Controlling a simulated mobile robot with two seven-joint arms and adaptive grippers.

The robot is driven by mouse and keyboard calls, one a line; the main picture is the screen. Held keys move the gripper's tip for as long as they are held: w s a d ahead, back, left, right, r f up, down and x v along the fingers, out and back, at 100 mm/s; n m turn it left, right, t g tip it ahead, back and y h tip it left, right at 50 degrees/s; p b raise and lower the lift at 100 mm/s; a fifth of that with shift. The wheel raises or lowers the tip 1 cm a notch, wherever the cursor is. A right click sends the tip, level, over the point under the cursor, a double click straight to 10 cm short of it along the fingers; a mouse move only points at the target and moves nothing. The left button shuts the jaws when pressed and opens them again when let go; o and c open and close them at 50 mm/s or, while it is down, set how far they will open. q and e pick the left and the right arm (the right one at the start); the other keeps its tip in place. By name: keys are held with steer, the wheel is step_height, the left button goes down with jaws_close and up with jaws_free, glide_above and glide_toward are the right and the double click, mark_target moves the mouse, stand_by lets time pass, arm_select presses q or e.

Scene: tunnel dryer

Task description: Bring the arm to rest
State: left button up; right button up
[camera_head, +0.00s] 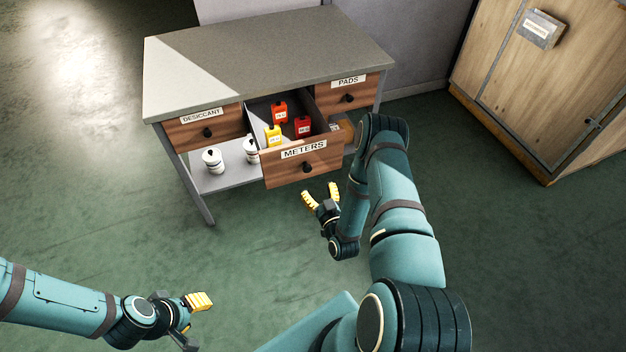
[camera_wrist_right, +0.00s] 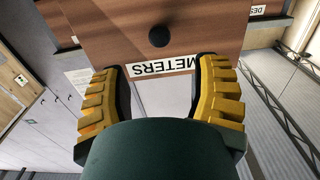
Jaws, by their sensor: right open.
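My right gripper (camera_head: 321,198) is open and empty, with its yellow fingers spread, just in front of and below the METERS drawer (camera_head: 283,174). In the right wrist view my right gripper (camera_wrist_right: 160,100) shows its two fingers apart, with the METERS drawer front (camera_wrist_right: 112,42) and its dark round knob (camera_wrist_right: 158,37) beyond them. The fingers do not appear to touch the knob. My left gripper (camera_head: 200,302) is at the lower left, away from the desk; its jaw gap is hard to make out.
The METERS drawer stands open with yellow and red meters (camera_head: 273,135) inside. The desk (camera_head: 262,55) also has shut DESICCANT (camera_head: 220,131) and PADS (camera_head: 362,92) drawers. White jars (camera_head: 213,161) stand on its lower shelf. The left floor is clear.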

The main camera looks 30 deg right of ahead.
steer(key=shift+v, duration=0.85)
steer(key=s+a+r+g+y, duration=0.1)
steer(key=a+g+y, duration=0.3)
steer(key=a, duration=0.5)
steer(key=s+a+r+g+y, duration=0.1)
steer(key=s+a+g+y, duration=0.1)
steer(key=a+g, duration=0.55)
steer(key=s+a+r+g+y, duration=0.1)
steer(key=s+a+r+g, duration=0.2)
steer(key=s+a, duration=0.5)
steer(key=shift+s+r+n+g+y, duration=0.15)
steer(key=shift+s+n+g+y, duration=0.25)
steer(key=shift+s+g, duration=0.5)
